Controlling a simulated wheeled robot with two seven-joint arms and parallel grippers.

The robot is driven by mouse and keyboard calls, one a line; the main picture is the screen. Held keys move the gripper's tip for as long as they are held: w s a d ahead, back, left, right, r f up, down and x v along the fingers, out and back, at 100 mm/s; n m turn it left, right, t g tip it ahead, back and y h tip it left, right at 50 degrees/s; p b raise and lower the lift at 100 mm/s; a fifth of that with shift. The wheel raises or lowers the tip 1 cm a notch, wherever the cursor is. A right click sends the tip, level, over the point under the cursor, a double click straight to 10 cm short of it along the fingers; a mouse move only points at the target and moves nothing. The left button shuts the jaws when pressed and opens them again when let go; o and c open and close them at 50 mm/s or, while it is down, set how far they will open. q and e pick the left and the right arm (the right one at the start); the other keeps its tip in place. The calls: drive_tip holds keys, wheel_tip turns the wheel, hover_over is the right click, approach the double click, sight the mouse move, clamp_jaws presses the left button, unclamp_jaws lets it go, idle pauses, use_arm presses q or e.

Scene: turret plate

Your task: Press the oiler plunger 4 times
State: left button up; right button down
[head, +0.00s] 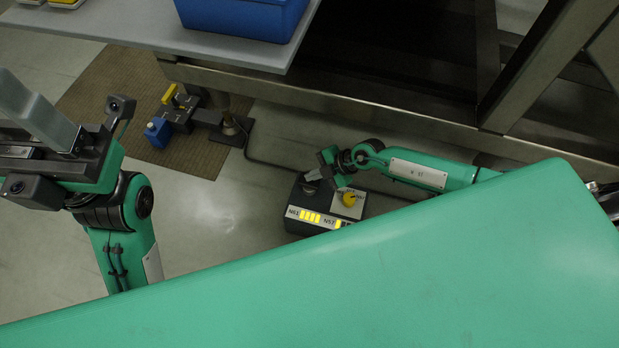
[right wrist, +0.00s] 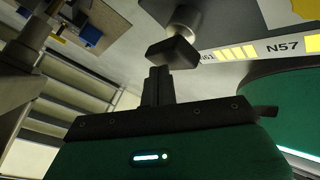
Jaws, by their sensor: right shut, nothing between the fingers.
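A dark oiler box (head: 297,222) sits low beside the metal frame. Its front carries the labels N61 and N57 with yellow bars: several lit by N61, one clearly lit by N57. A yellow knob (head: 349,199) sits on its white top plate. The plunger (right wrist: 173,52) shows in the right wrist view as a dark cap on a grey stem. My right gripper (right wrist: 158,72) is shut and empty, its fingertips right at the cap; I cannot tell whether they touch. It also shows over the box in the head view (head: 323,174). My left gripper (head: 35,115) is at the far left, away from the box; its jaw opening is unclear.
A fixture with a yellow handle (head: 170,94) and a blue block (head: 158,132) stands on a brown mat (head: 205,161). A grey table (head: 120,30) with a blue bin (head: 245,18) is above. A metal beam (head: 290,97) runs behind the box. The floor left of the box is clear.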

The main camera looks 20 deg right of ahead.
drive_tip(key=shift+f, duration=0.65)
idle(0.3)
drive_tip(key=shift+r, duration=0.1)
drive_tip(key=shift+r+p, duration=1.5)
drive_tip(key=shift+p, duration=0.25)
